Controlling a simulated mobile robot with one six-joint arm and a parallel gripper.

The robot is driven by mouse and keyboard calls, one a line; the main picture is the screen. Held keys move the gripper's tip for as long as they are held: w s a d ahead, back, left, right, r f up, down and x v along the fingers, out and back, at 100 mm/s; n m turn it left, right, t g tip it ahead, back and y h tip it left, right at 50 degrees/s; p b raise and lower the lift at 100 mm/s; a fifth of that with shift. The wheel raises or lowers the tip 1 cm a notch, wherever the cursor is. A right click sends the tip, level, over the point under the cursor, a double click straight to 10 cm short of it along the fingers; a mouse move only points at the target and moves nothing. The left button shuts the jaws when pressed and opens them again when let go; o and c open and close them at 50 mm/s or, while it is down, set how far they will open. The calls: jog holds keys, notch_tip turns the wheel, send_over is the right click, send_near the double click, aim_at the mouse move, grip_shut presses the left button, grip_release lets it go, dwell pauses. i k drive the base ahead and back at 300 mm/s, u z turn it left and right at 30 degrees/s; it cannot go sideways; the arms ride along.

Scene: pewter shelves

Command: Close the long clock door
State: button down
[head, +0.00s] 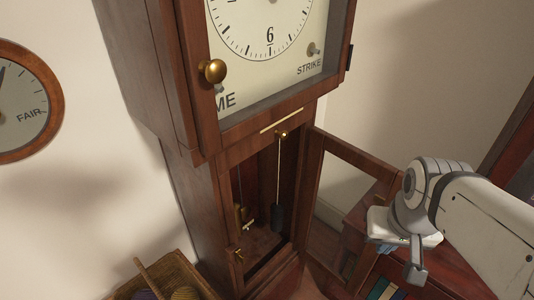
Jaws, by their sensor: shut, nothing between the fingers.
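The tall brown wooden clock stands in the middle of the head view. Its long lower door (349,150), a wooden frame with a see-through middle, stands open, swung out to the right from the right side of the case (222,196). Through the opening a pendulum rod and a dark weight (278,217) show inside. A small brass fitting (238,256) sits on the left edge of the opening. My gripper (402,262) is shut and empty, just right of the door's free edge, pointing down. The door's lower part is partly hidden, and I cannot tell whether the gripper touches it.
The upper dial door (213,71) with a brass knob is closed. A wicker basket (170,272) with yarn stands at the lower left. A round wall dial (22,100) hangs on the left. A reddish wooden shelf unit (450,268) stands below and behind my gripper.

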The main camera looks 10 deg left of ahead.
aim_at(322, 141)
jog(key=z, duration=0.05)
jog(key=k, duration=0.5)
jog(key=u, duration=1.6)
jog(key=k, duration=0.65)
jog(key=z, duration=1.35)
jog(key=i, duration=1)
jog(key=z, duration=0.1)
